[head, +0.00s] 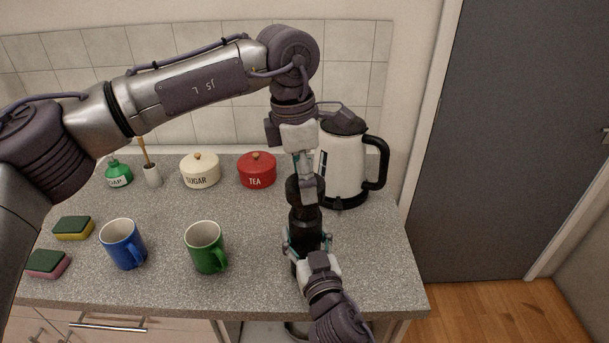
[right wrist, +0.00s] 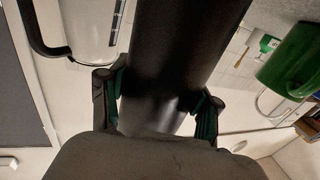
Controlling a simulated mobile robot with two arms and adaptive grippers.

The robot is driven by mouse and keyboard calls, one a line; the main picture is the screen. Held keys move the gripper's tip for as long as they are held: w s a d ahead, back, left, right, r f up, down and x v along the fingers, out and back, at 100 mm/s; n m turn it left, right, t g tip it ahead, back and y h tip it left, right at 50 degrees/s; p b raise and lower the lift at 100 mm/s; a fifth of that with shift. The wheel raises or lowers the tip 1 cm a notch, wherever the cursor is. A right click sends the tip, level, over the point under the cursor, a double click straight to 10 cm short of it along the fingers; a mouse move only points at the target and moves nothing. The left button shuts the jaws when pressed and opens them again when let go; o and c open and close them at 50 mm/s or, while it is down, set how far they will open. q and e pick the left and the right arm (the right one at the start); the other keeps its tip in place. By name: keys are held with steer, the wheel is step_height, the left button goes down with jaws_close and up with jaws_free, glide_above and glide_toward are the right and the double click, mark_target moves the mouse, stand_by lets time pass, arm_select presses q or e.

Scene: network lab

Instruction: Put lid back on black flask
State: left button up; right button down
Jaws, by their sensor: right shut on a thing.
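The black flask (head: 305,229) stands upright near the counter's front right, and its dark body fills the middle of the right wrist view (right wrist: 180,60). My right gripper (head: 306,248) is shut around the flask's lower body, with a finger on each side in the right wrist view. My left gripper (head: 306,186) points down right above the flask, at a black lid-like piece (head: 293,188) at the flask's top. One finger covers part of this piece, so I cannot tell whether the gripper grips it or whether it is seated.
A white kettle (head: 342,165) stands close behind the flask. A green mug (head: 205,248) and a blue mug (head: 122,245) are to the left. Red tea (head: 257,172) and cream sugar (head: 200,173) pots stand at the back. Sponges (head: 73,229) lie far left.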

arm_select(q)
steer(key=shift+f, duration=0.1)
steer(key=shift+f, duration=0.8)
steer(key=shift+f, duration=0.55)
steer(key=m+y, duration=0.1)
steer(key=m, duration=1.3)
steer(key=m+g+y, duration=0.1)
steer(key=m, duration=1.4)
steer(key=shift+w+d, duration=0.15)
steer(key=shift+w, duration=0.05)
